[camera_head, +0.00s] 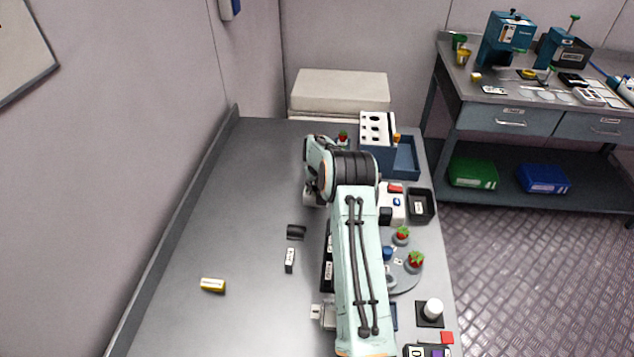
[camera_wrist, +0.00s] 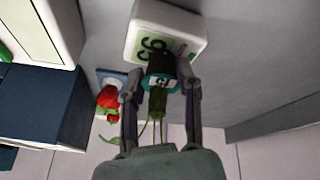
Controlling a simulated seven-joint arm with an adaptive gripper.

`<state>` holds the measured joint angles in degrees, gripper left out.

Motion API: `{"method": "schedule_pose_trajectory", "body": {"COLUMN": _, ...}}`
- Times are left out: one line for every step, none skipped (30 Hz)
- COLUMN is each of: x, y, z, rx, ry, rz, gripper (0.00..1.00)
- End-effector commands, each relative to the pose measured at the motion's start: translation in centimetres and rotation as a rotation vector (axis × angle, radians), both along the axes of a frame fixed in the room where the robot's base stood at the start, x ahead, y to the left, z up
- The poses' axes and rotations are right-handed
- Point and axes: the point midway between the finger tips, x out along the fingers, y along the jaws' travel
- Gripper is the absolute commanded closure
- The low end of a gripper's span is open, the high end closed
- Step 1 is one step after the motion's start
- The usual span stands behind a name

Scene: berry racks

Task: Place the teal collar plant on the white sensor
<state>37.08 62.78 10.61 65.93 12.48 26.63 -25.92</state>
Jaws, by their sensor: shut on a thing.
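My gripper (camera_wrist: 159,92) is shut on the teal collar plant (camera_wrist: 161,82) in the wrist view. The plant has a teal collar with a small white label, a dark part on the side away from my palm, and green stems toward the palm. A white box with a dark-marked green label, seemingly the white sensor (camera_wrist: 143,27), lies just beyond the dark part. I cannot tell if they touch.
A red-fruited plant (camera_wrist: 108,98) stands close beside my gripper. A blue rack with a white holed top (camera_head: 376,128) is at the back right. A round grey tray (camera_head: 407,283) with potted plants is right of my arm.

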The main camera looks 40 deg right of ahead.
Motion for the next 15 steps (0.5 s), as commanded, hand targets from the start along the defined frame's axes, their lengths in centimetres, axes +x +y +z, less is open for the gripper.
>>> {"method": "schedule_pose_trajectory", "body": {"x": 0.00, "y": 0.00, "z": 0.03, "rx": 0.000, "ry": 0.000, "rz": 0.000, "gripper": 0.99}}
{"method": "schedule_pose_trajectory", "body": {"x": -0.02, "y": -0.01, "z": 0.03, "rx": 0.000, "ry": 0.000, "rz": 0.000, "gripper": 0.99}}
{"method": "schedule_pose_trajectory", "body": {"x": -0.02, "y": -0.01, "z": -0.02, "rx": 0.000, "ry": 0.000, "rz": 0.000, "gripper": 0.99}}
{"method": "schedule_pose_trajectory", "body": {"x": -0.02, "y": -0.01, "z": -0.08, "rx": 0.000, "ry": 0.001, "rz": 0.000, "gripper": 0.99}}
{"method": "schedule_pose_trajectory", "body": {"x": -0.02, "y": 0.00, "z": -0.18, "rx": 0.000, "ry": 0.001, "rz": 0.000, "gripper": 0.99}}
{"method": "schedule_pose_trajectory", "body": {"x": -0.04, "y": -0.01, "z": -0.32, "rx": 0.000, "ry": 0.001, "rz": 0.000, "gripper": 0.99}}
{"method": "schedule_pose_trajectory", "body": {"x": -0.03, "y": -0.01, "z": -0.26, "rx": 0.000, "ry": 0.001, "rz": 0.000, "gripper": 0.58}}
{"method": "schedule_pose_trajectory", "body": {"x": -0.03, "y": -0.01, "z": -0.25, "rx": 0.000, "ry": 0.001, "rz": 0.000, "gripper": 0.49}}
{"method": "schedule_pose_trajectory", "body": {"x": -0.03, "y": -0.01, "z": -0.25, "rx": 0.000, "ry": 0.001, "rz": 0.000, "gripper": 0.41}}
{"method": "schedule_pose_trajectory", "body": {"x": -0.03, "y": -0.01, "z": -0.25, "rx": 0.000, "ry": 0.001, "rz": 0.000, "gripper": 0.41}}
{"method": "schedule_pose_trajectory", "body": {"x": -0.03, "y": -0.01, "z": -0.24, "rx": 0.000, "ry": 0.001, "rz": 0.000, "gripper": 0.41}}
{"method": "schedule_pose_trajectory", "body": {"x": -0.03, "y": -0.01, "z": -0.24, "rx": 0.000, "ry": 0.001, "rz": 0.000, "gripper": 0.41}}
{"method": "schedule_pose_trajectory", "body": {"x": -0.03, "y": -0.01, "z": -0.24, "rx": 0.000, "ry": 0.001, "rz": 0.000, "gripper": 0.41}}
{"method": "schedule_pose_trajectory", "body": {"x": -0.03, "y": -0.01, "z": -0.23, "rx": 0.001, "ry": 0.001, "rz": -0.001, "gripper": 0.41}}
{"method": "schedule_pose_trajectory", "body": {"x": -0.03, "y": -0.01, "z": -0.23, "rx": 0.000, "ry": 0.001, "rz": 0.000, "gripper": 0.41}}
